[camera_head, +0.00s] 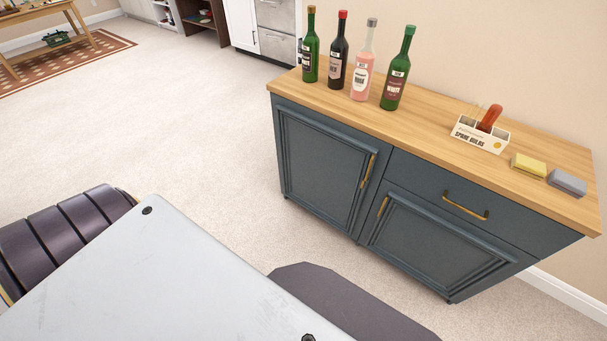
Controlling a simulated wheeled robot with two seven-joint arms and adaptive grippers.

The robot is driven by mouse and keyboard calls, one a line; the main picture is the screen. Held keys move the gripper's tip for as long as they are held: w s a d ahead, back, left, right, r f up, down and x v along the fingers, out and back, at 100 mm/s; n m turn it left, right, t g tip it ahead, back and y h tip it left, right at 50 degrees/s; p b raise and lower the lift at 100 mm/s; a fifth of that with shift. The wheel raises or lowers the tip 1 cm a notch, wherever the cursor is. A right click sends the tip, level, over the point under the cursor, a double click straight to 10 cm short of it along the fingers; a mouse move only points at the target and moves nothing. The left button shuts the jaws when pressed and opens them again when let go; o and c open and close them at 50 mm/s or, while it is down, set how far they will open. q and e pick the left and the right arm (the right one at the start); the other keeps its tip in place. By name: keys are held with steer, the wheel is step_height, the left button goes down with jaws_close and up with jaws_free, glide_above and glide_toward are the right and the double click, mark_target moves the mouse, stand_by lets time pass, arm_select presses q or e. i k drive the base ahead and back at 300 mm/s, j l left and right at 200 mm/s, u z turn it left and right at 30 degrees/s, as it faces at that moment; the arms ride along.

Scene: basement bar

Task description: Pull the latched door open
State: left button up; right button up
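A dark teal cabinet with a wooden top (435,120) stands at the right of the head view. Its left door (318,168) is tall, with a vertical brass handle (368,171) near its right edge. Its lower right door (435,240) has a brass handle (383,206) near its upper left corner. A drawer (490,203) with a brass handle (466,207) sits above that door. Both doors and the drawer appear closed. I cannot tell which door is latched. Neither of my grippers is in view.
Several bottles, including a pink one (363,65), stand on the back left of the cabinet top. A white box (481,134), a yellow sponge (528,165) and a grey block (567,182) lie to the right. Carpet (190,130) is clear left of the cabinet. A wooden table (62,14) stands far left.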

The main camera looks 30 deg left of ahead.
mark_target(324, 161)
steer(key=u, duration=0.9)
